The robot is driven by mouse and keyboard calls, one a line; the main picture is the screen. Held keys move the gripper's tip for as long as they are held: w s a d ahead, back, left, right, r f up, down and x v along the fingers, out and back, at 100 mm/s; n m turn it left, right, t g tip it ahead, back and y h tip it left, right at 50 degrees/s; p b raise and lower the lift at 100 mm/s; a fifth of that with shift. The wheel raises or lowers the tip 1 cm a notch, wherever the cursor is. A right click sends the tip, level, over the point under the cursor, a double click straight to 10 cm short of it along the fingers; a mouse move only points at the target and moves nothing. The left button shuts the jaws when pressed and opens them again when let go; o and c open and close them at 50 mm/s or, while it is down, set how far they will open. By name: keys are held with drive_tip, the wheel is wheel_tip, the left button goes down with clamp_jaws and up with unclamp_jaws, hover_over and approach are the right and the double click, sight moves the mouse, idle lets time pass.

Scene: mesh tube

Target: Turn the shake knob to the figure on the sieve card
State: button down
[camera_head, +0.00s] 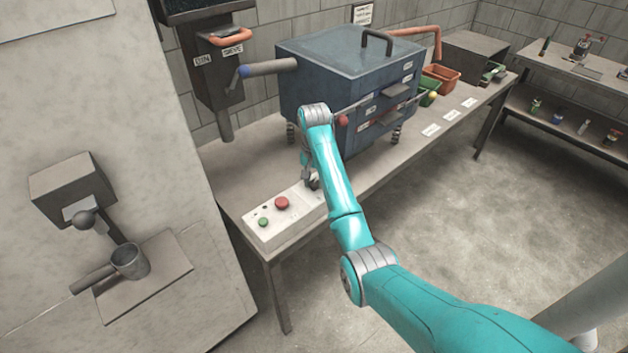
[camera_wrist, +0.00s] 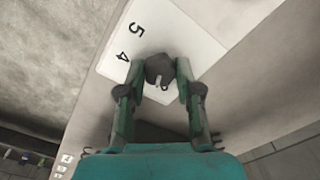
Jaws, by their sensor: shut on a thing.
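The shake knob (camera_wrist: 159,67) is a dark, faceted knob on a white panel face in the wrist view. A small pale mark shows on its near side. The printed figures 5 and 4 stand to its left; other figures are hidden by my fingers. My gripper (camera_wrist: 160,78) is shut on the knob, one finger on each side. In the head view my gripper (camera_head: 309,178) is at the right part of the white control box (camera_head: 262,238), mostly hidden by my arm. A small framed card (camera_head: 362,13) hangs on the back wall, its text too small to read.
The control box also carries a red button (camera_head: 281,203) and a green button (camera_head: 263,222). A blue sieve machine (camera_head: 330,75) stands behind on the bench (camera_head: 235,170). Orange (camera_head: 443,76) and green bins stand to its right.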

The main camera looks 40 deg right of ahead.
drive_tip(key=shift+n, duration=1.5)
drive_tip(key=c, duration=0.8)
unclamp_jaws()
